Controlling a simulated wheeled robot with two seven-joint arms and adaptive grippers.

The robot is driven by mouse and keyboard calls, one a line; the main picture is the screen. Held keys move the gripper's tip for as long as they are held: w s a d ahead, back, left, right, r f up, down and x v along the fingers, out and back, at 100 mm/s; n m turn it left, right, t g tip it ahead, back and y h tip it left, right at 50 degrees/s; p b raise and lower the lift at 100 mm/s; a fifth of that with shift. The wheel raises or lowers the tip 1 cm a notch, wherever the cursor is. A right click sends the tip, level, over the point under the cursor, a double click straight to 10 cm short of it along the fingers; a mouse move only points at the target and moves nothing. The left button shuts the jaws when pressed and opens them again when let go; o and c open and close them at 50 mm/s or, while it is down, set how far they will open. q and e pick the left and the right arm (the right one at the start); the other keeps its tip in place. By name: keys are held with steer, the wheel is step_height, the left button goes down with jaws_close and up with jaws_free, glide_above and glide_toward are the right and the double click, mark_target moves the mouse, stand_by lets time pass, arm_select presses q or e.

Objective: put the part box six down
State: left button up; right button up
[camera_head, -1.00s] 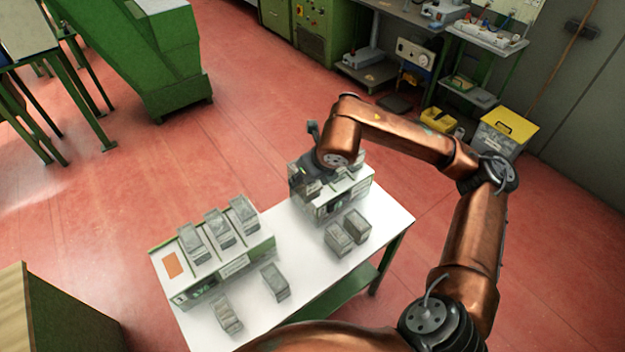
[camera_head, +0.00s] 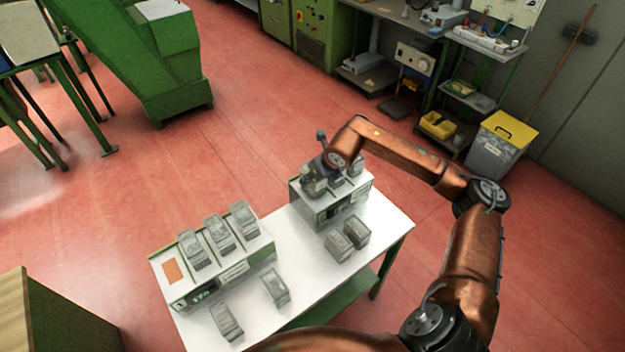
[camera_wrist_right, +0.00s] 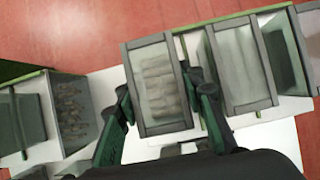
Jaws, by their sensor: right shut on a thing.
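My right gripper (camera_wrist_right: 160,98) is shut on a grey part box (camera_wrist_right: 158,75) with brownish contents, its fingers along the two sides. In the head view my right gripper (camera_head: 316,182) is at the left part of the right-hand rack (camera_head: 342,212); it partly hides the held box there. I cannot tell whether the box rests on the rack or hangs just above it. Other grey boxes stand beside it in the wrist view, the nearest one (camera_wrist_right: 240,65) close on the right. No box number is readable. My left gripper is not in view.
The left-hand rack (camera_head: 228,270) carries three grey boxes. Two boxes stand side by side (camera_head: 338,247) before the right-hand rack, and two more (camera_head: 276,289) stand apart nearer the front. The white table top (camera_head: 310,270) is bare between them.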

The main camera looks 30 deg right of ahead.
steer(key=shift+f, duration=0.55)
steer(key=o, duration=0.9)
steer(key=v, duration=1.2)
